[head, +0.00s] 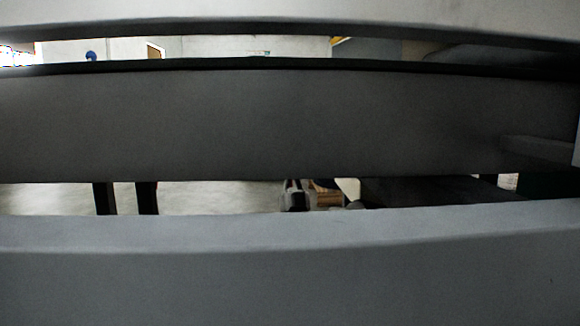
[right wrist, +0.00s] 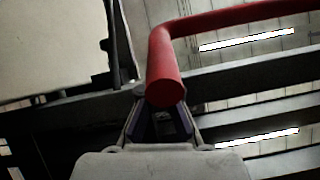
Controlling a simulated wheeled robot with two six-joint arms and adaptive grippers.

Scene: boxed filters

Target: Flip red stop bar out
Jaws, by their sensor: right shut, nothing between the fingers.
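The red stop bar (right wrist: 165,65) shows in the right wrist view. It is a round tube with a bend, one arm running to the upper right and a short arm pointing down toward my gripper. My right gripper (right wrist: 166,112) is shut with nothing between its fingers. Its fingertips are partly hidden behind the rounded lower end of the bar, and I cannot tell whether they touch it. In the head view no red bar can be made out. My left gripper is not in view.
Wide grey beams (head: 280,125) block most of the head view. Narrow gaps show pale floor (head: 220,197), dark posts (head: 148,198) and a small brown stack (head: 325,196). In the right wrist view, dark beams (right wrist: 240,75) cross behind the bar and a pale panel (right wrist: 45,45) stands left.

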